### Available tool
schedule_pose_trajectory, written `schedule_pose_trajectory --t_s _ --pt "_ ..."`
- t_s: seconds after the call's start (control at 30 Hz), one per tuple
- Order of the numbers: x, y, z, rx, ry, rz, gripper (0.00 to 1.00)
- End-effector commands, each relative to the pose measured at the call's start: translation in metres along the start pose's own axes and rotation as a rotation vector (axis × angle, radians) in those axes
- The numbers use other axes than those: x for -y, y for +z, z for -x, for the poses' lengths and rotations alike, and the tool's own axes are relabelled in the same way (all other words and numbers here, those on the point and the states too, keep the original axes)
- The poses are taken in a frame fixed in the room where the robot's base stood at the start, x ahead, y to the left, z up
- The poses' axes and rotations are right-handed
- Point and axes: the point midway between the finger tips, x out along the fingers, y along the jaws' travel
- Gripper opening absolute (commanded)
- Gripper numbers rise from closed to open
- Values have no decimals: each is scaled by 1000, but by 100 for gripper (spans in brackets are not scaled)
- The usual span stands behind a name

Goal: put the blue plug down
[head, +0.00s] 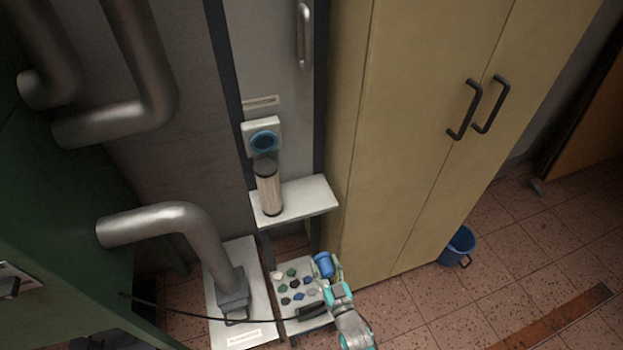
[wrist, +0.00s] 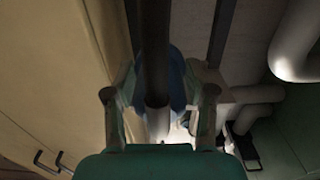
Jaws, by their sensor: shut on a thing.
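The blue plug (head: 323,264) is held in my gripper (head: 331,277), low in the head view, at the right edge of a pale surface (head: 314,325). In the wrist view the plug (wrist: 176,82) shows as a dim blue shape between the two fingers (wrist: 158,92). A dark upright bar in front covers much of it. My gripper is shut on the plug. I cannot tell whether the plug touches anything below it.
Several small coloured pieces (head: 292,286) lie on the pale surface left of my gripper. A pale-and-dark cylinder (head: 268,190) stands on a white shelf (head: 311,196), below a blue ring (head: 264,140) on a white plate. A yellow cabinet (head: 420,130) stands close on the right.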

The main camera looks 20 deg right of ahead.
Motion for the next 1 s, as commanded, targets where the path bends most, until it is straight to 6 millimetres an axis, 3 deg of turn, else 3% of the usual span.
schedule_pose_trajectory --t_s 0.37,0.57,0.9,1.0 --pt "0 -53 -5 -2 0 0 0" --pt "0 -94 -5 -4 0 0 0" --pt "0 -214 16 -5 0 0 0" --pt "0 -241 26 -3 0 0 0"
